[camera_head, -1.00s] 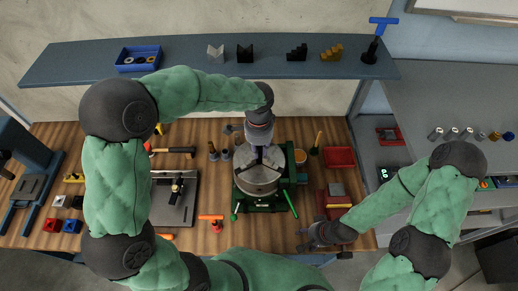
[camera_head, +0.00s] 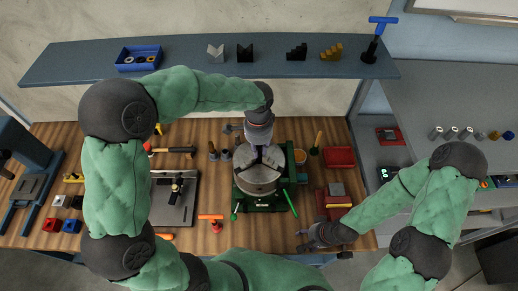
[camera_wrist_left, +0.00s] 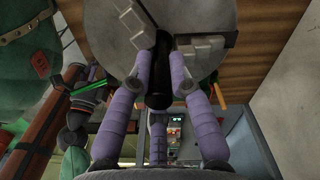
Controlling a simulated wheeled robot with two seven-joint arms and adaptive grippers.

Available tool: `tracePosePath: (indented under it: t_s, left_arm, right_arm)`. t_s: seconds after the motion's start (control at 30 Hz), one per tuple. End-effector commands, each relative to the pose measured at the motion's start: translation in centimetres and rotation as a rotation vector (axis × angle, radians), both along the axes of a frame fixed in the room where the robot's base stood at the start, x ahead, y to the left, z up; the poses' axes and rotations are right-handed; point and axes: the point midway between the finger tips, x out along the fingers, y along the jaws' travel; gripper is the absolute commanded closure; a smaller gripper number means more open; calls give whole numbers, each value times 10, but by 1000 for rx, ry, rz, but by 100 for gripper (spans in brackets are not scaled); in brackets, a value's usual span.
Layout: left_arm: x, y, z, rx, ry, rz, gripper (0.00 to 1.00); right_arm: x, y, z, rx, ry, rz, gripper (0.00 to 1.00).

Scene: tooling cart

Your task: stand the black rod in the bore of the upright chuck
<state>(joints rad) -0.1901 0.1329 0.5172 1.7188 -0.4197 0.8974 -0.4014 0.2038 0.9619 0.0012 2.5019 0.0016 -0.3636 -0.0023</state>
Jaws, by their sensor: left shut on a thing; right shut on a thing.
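The upright chuck (camera_head: 256,183) is a grey metal cylinder on a green base, mid-table in the head view. Its underlying face with stepped jaws (camera_wrist_left: 205,47) fills the top of the left wrist view. My left gripper (camera_head: 260,148) is over the chuck, its purple fingers shut around the black rod (camera_wrist_left: 158,80). The rod lies along the chuck's centre between the jaws. I cannot tell how deep its end is in the bore. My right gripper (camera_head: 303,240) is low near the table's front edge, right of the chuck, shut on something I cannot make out.
Green handles (camera_head: 291,203) stick out at the chuck base. Red trays (camera_head: 340,157) stand to the right. An orange-handled tool (camera_head: 211,218) and a grey plate (camera_head: 174,205) lie to the left. A blue-grey shelf (camera_head: 200,75) runs behind.

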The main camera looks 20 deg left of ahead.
Motion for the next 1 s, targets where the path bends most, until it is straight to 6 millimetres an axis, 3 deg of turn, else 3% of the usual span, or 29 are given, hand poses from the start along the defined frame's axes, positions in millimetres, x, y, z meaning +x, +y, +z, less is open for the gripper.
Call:
tracePosePath:
  t_s: [0.03, 0.4, 0.43, 0.5, 0.53, 1.0]
  left_arm:
    - [-10, 0, -17, 7, 35, -7, 100]
    - [-10, 0, -17, 7, 33, -6, 100]
    - [-10, 0, -17, 7, 33, -6, 74]
    - [-10, 0, -17, 7, 33, -6, 54]
    - [-10, 0, -17, 6, 32, -6, 52]
    - [-10, -1, -16, 7, 34, -8, 52]
  right_arm:
    - [-8, 1, -4, 3, 20, 1, 60]
    - [-8, 2, -4, 3, 19, 3, 60]
    - [-8, 2, -4, 3, 19, 3, 60]
    - [-8, 2, -4, 3, 19, 4, 60]
    - [-8, 2, -4, 3, 20, 4, 60]
    - [-8, 2, -3, 4, 19, 7, 60]
